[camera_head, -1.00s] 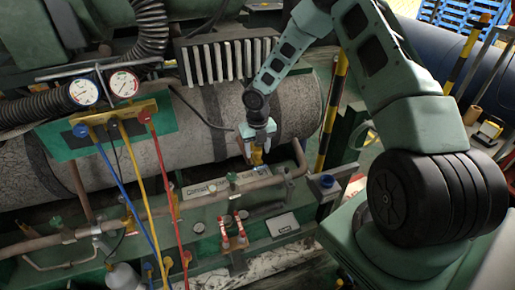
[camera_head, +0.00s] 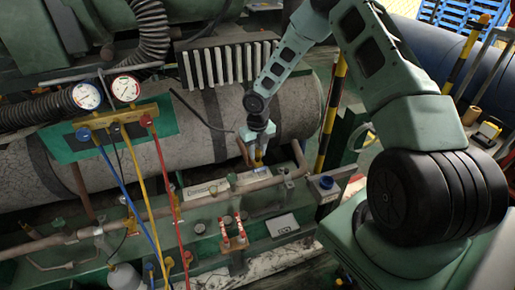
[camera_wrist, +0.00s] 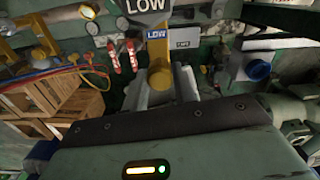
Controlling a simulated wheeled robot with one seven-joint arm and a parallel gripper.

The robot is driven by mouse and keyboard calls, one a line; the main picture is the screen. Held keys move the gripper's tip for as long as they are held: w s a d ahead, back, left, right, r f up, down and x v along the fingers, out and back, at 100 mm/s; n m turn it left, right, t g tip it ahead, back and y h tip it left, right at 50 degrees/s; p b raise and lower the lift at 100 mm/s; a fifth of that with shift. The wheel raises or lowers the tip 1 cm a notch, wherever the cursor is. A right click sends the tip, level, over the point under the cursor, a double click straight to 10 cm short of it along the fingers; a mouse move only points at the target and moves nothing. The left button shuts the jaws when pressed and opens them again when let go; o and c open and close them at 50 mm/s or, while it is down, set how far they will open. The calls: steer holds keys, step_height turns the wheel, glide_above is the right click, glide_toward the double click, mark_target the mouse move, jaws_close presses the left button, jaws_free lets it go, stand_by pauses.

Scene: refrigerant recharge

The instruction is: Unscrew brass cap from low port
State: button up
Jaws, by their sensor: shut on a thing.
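My gripper (camera_head: 258,152) points down at the pipework in front of the large grey cylinder in the head view. In the wrist view, its two grey fingers (camera_wrist: 161,86) close on either side of a brass-yellow cap (camera_wrist: 158,68). A blue LOW label (camera_wrist: 159,33) sits just beyond the cap, and a grey LOW sign (camera_wrist: 146,6) shows at the top edge. The fingers hide the lower part of the cap and the port under it, so I cannot tell whether the cap is still seated. In the head view the brass is a small yellow spot under the fingers.
The gauge manifold (camera_head: 115,118), with blue, yellow and red hoses, stands at the left. Two red-and-white fittings (camera_head: 233,232) are on the green base below my gripper. A copper pipe (camera_head: 200,210) runs close by. A striped post (camera_head: 333,115) stands to the right.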

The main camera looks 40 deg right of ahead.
mark_target(257, 151)
steer(key=shift+n, duration=0.3)
steer(key=shift+r, duration=0.15)
steer(key=shift+r+p, duration=2.4)
steer(key=shift+p, duration=0.25)
